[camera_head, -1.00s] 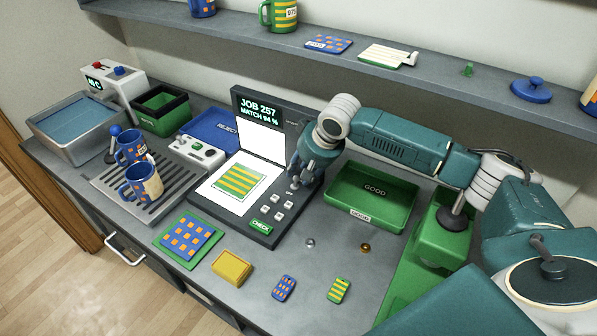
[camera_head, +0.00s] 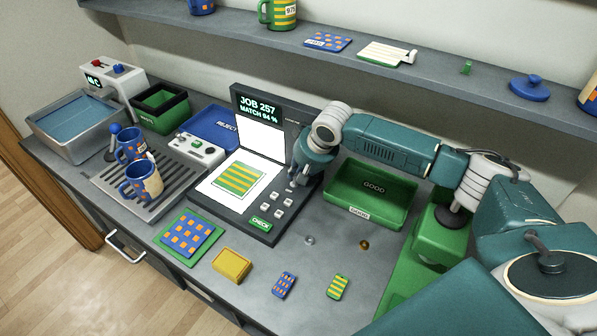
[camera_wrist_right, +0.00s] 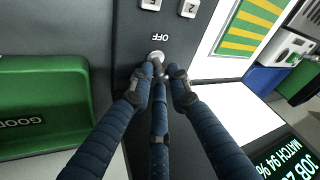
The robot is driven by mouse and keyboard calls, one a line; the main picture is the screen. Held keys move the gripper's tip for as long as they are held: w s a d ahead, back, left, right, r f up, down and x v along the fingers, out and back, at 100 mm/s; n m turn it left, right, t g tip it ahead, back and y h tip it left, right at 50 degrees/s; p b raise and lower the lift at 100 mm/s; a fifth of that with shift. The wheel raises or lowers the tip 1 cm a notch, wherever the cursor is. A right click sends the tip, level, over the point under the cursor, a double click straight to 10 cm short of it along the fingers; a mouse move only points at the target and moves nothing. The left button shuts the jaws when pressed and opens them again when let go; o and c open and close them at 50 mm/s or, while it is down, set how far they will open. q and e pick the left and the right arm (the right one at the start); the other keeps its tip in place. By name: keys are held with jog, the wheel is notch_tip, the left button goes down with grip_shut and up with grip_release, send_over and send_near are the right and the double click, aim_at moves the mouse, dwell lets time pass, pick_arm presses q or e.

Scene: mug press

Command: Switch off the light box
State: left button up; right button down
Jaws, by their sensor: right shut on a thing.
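The dark grey light box (camera_head: 262,229) stands mid-counter. Its flat panel (camera_head: 211,198) and upright panel (camera_head: 262,141) glow white, and a green and yellow striped sheet (camera_head: 237,179) lies on the flat one. Its display (camera_head: 259,109) reads JOB 257, MATCH 94 %. My right gripper (camera_head: 294,184) is at the box's right side, at the switch by the OFF label. In the right wrist view its fingers (camera_wrist_right: 160,76) are shut on the small pale OFF switch (camera_wrist_right: 157,56), partly hidden by the fingertips. My left gripper is out of view.
A green GOOD tray (camera_head: 345,207) is close right of the box. The blue REJECT tray (camera_head: 213,125) and a grey-white control unit (camera_head: 196,150) are to its left. Two blue mugs stand on a grate (camera_head: 178,190). A shelf (camera_head: 410,75) runs above my arm.

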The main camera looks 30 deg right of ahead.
jog(key=shift+s+a+r+t+h+p, duration=0.15)
jog(key=shift+a+r+t+h+p, duration=0.3)
jog(key=shift+h+p, duration=0.5)
jog(key=shift+s+a+f+n+t+h+p, duration=0.15)
jog(key=shift+a+f+n+t+h+p, duration=0.05)
jog(key=shift+a+n+t+h+p, duration=0.2)
jog(key=shift+s+a+f+t+h+b, duration=0.15)
jog(key=shift+a+t+h+b, duration=0.15)
jog(key=shift+h, duration=0.2)
jog(key=shift+s+a+f+t+h+b, duration=0.1)
jog(key=shift+a+f+t+h+b, duration=0.05)
jog(key=shift+t+h, duration=0.25)
jog(key=shift+a+n+t+h, duration=0.1)
jog(key=shift+n+t+h, duration=0.25)
jog(key=shift+n+h, duration=0.1)
jog(key=shift+r, duration=0.15)
jog(key=c, duration=1.8)
grip_release()
jog(key=shift+o, duration=0.6)
jog(key=shift+s+a, duration=0.1)
